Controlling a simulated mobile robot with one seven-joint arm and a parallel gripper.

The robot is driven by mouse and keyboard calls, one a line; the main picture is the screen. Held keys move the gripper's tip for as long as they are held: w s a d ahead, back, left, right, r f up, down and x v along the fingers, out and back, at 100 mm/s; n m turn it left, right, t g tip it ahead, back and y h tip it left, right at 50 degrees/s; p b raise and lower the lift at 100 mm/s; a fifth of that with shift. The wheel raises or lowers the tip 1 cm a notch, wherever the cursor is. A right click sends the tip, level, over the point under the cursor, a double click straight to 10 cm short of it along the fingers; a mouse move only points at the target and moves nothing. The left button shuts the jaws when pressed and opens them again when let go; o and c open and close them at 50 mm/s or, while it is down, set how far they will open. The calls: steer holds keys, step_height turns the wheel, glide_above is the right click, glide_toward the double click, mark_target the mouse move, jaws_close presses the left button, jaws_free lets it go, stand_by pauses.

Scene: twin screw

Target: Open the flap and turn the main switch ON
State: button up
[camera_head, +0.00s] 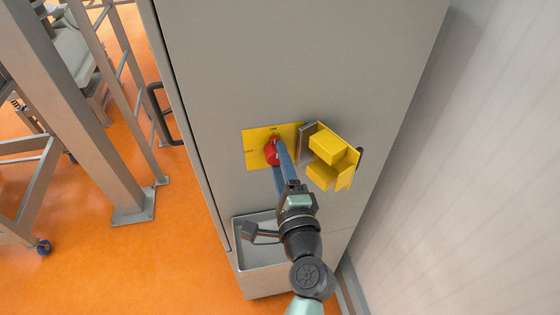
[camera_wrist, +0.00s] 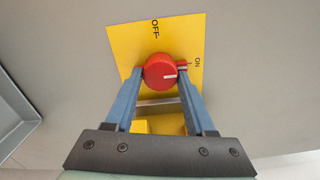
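The main switch is a round red knob (camera_wrist: 159,71) on a yellow plate (camera_wrist: 125,45) marked OFF and ON. Its white mark points to the right in the wrist view, close to the ON label. In the head view the knob (camera_head: 271,151) shows beside my gripper (camera_head: 277,158). My gripper's blue fingers (camera_wrist: 161,73) stand on both sides of the knob and appear to touch it. The yellow flap (camera_head: 327,147) stands open at the right of the plate. Part of it shows between the fingers in the wrist view (camera_wrist: 160,126).
The plate is on a tall grey cabinet (camera_head: 285,60). A pale wall (camera_head: 470,170) is at the right. A steel frame (camera_head: 80,100) stands at the left on the orange floor.

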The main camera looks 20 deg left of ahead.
steer(key=o, duration=0.3)
steer(key=shift+o, duration=0.2)
steer(key=b+v, duration=0.4)
steer(key=v, duration=0.9)
steer(key=shift+b, duration=0.3)
